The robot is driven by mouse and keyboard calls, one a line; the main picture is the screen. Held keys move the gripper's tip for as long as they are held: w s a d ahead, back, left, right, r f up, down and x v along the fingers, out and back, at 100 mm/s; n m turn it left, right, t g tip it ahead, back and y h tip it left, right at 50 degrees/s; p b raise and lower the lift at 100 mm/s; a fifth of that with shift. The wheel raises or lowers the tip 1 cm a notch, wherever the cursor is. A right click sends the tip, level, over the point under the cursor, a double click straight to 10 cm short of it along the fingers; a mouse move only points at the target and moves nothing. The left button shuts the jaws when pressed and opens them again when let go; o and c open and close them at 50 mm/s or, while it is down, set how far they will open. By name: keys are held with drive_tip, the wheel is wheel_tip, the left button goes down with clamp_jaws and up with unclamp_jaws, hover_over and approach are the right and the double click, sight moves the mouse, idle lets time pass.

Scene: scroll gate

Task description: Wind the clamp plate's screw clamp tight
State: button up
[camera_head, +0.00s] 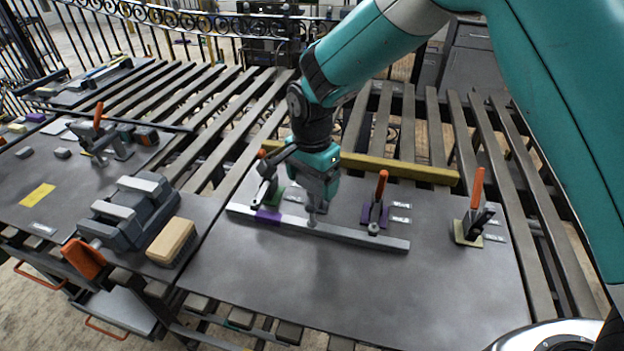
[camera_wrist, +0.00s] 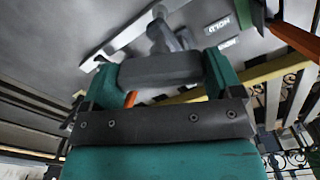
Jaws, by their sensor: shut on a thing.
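The clamp plate (camera_head: 385,285) is a dark grey sheet on the slatted bench. A long pale metal bar (camera_head: 345,234) with a purple band lies across it; the bar also shows in the wrist view (camera_wrist: 125,38). My gripper (camera_head: 316,192) is above the bar's middle, pointing down. In the wrist view its teal fingers (camera_wrist: 162,72) are shut on a grey crosswise handle (camera_wrist: 158,70). A grey screw spindle (camera_wrist: 160,35) runs from that handle towards the bar. The spindle's lower end (camera_head: 311,219) shows at the bar; I cannot tell whether it presses. My gripper hides most of the screw clamp.
Clamps with upright orange handles stand at right, on purple (camera_head: 376,213) and tan (camera_head: 471,228) bases. Another clamp (camera_head: 268,175) is left of my gripper. A yellow beam (camera_head: 410,171) lies behind. A vise (camera_head: 130,213) and brush (camera_head: 172,242) are left. The plate's front is clear.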

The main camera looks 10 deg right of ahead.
sight(311, 178)
drive_tip(key=m, duration=0.4)
drive_tip(key=shift+w+a+r+m, duration=0.1)
drive_tip(key=shift+a+r+m, duration=0.1)
drive_tip(key=shift+m, duration=0.1)
drive_tip(key=m, duration=0.4)
idle(0.3)
drive_tip(key=o, duration=0.7)
drive_tip(key=shift+o, duration=0.2)
drive_tip(key=shift+d, duration=0.1)
wheel_tip(311, 178, up, 17)
drive_tip(key=b, duration=0.3)
drive_tip(key=shift+r, duration=0.2)
